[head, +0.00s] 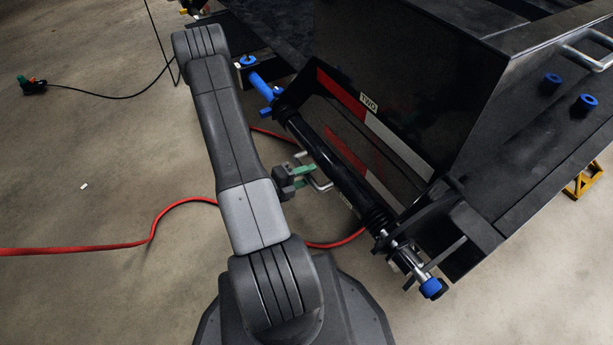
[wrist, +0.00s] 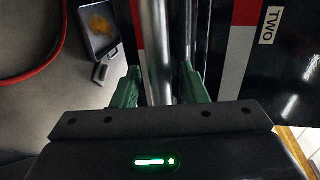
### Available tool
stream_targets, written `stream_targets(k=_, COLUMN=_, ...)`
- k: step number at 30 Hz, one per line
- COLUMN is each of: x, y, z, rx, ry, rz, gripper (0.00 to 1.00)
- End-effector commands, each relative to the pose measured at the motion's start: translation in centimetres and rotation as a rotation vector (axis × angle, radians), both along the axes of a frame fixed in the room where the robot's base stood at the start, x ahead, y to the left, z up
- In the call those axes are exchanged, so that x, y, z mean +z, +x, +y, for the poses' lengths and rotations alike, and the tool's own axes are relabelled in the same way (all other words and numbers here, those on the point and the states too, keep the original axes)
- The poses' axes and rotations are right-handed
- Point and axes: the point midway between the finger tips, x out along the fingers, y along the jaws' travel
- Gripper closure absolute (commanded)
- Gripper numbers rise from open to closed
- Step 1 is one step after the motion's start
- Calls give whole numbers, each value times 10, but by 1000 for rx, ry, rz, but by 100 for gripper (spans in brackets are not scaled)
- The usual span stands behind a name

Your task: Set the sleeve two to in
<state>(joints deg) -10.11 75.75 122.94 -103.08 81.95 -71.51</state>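The sleeve, a long black tube (head: 338,168), lies slanted along the side of the dark trailer frame, beside a plate marked TWO (head: 369,103). A thin silver U-shaped handle (head: 322,186) stands out from the tube's left side. My gripper (head: 301,175) has green fingers and is beside this handle. In the wrist view my gripper (wrist: 160,88) has its fingers apart, with a silver bar (wrist: 156,45) between them. Narrow gaps show beside the bar, and contact is not clear. The TWO plate also shows in the wrist view (wrist: 271,26).
A red hose (head: 170,209) and a black cable (head: 110,96) lie on the floor. A yellow stand (head: 583,183) is at the right.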

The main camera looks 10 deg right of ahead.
Motion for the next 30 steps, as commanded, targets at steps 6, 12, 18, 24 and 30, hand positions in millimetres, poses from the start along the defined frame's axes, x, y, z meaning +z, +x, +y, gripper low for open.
stream_targets(k=6, x=-1, y=2, z=-4, rx=0, ry=0, rz=0, gripper=61)
stream_targets(k=12, x=-1, y=2, z=-4, rx=0, ry=0, rz=0, gripper=61)
stream_targets(k=18, x=-1, y=1, z=-4, rx=0, ry=0, rz=0, gripper=98)
stream_targets(k=24, x=-1, y=2, z=-4, rx=0, ry=0, rz=0, gripper=100)
stream_targets(k=30, x=1, y=21, z=4, rx=5, ry=1, rz=-6, gripper=100)
